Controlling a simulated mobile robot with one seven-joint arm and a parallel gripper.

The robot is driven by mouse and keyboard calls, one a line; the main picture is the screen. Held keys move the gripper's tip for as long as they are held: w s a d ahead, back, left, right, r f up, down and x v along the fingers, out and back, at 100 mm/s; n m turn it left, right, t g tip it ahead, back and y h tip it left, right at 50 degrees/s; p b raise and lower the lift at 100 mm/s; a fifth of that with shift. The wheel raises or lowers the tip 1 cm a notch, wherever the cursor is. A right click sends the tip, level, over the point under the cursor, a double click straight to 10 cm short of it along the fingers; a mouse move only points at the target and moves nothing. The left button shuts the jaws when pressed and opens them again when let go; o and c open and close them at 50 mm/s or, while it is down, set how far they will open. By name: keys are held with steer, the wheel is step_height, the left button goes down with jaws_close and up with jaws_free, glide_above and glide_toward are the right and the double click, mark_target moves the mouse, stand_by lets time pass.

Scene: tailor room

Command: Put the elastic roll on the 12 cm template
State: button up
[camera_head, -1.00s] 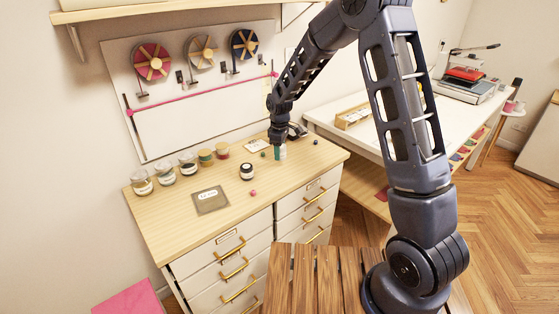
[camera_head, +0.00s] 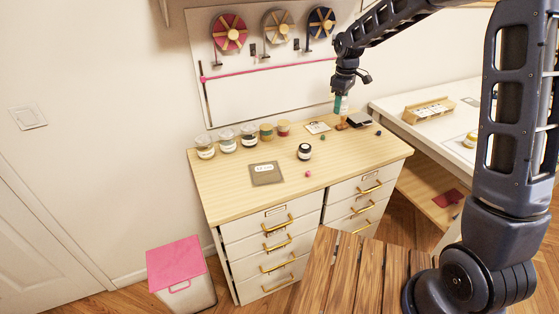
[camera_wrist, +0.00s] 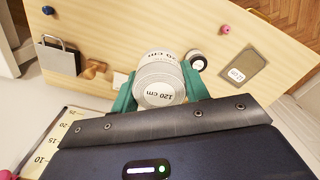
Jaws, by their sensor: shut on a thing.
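My gripper (camera_head: 341,103) has green fingers and is shut on a white roll (camera_wrist: 160,82) labelled "120 cm", which I take to be the elastic roll. In the wrist view the roll sits between the two fingers (camera_wrist: 160,88). My gripper holds it above the back right of the wooden desk. The template (camera_head: 267,179) is a flat grey-brown square with a white label, lying left of the middle of the desk. It also shows in the wrist view (camera_wrist: 252,62) at the right. Nothing lies on it.
Several jars (camera_head: 227,141) line the back left.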

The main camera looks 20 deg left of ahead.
steer(key=s+a, duration=0.9)
steer(key=a, duration=0.3)
steer(key=m, duration=0.1)
glide_above(265, 173)
step_height(265, 173, down, 20)
steer(key=shift+r, duration=0.2)
steer(key=shift+f, duration=0.15)
steer(key=o, duration=1)
step_height(265, 173, up, 12)
steer(key=shift+r, duration=0.2)
